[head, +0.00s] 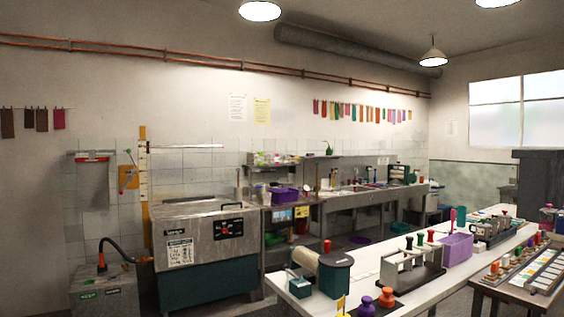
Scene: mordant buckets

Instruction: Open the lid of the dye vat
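The dye vat (205,267) looks to be the big steel-and-dark-green tank standing against the tiled wall, left of the middle in the head view. Its grey metal lid (195,207) lies flat across the top and looks shut. A black control panel (228,228) with a red knob and a white printed label (180,253) are on its front. Neither of my grippers is in view.
A grey box (105,292) with a black hose stands left of the vat. A sink counter (370,193) runs along the wall to the right. A long white table (405,300) with racks, pots and a purple bin (456,247) fills the right foreground.

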